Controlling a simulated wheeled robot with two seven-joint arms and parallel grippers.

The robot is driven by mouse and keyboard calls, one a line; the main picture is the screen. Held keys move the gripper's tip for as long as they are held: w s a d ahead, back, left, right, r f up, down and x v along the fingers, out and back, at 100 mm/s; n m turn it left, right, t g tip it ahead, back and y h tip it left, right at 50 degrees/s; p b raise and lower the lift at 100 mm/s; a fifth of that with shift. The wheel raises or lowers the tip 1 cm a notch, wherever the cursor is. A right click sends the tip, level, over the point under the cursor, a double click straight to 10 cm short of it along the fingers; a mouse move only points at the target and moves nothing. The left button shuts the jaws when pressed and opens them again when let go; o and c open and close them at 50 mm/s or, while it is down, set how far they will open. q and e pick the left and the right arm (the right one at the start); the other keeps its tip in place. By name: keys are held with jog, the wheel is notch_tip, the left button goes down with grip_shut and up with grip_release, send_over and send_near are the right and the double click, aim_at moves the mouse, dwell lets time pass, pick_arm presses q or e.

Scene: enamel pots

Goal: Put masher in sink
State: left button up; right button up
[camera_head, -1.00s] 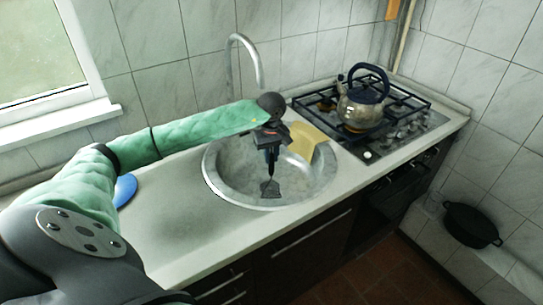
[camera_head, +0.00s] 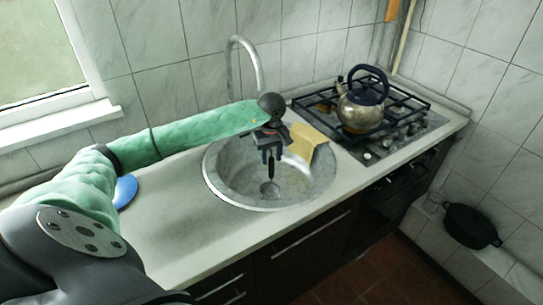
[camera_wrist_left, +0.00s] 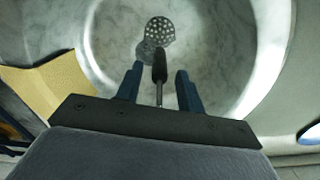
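The masher (camera_head: 270,187) has a dark handle and a round perforated metal head. It is inside the round metal sink (camera_head: 228,185), head down toward the basin. In the left wrist view its perforated head (camera_wrist_left: 159,32) is far from me and its dark handle points back toward my gripper. My left gripper (camera_head: 271,154) is over the sink. In the wrist view its two blue fingers (camera_wrist_left: 160,88) are spread, with the handle between them and a gap on each side. Whether the head touches the basin floor is hard to tell. My right gripper is not in view.
A curved faucet (camera_head: 246,60) rises behind the sink. A kettle (camera_head: 360,105) stands on the gas stove (camera_head: 408,122) to the right. A blue round item (camera_head: 126,190) lies left; the counter (camera_head: 175,235) between is clear.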

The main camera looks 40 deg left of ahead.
pick_arm(q)
jog(key=shift+r+p, duration=0.3)
jog(key=shift+r, duration=0.2)
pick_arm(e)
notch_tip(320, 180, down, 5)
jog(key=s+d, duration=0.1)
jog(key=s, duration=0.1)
pick_arm(q)
jog(key=shift+r, duration=0.15)
notch_tip(320, 180, up, 2)
jog(key=shift+b, duration=0.55)
notch_tip(320, 180, up, 9)
jog(key=b, duration=0.3)
jog(key=shift+f, duration=0.2)
jog(key=shift+r, duration=0.45)
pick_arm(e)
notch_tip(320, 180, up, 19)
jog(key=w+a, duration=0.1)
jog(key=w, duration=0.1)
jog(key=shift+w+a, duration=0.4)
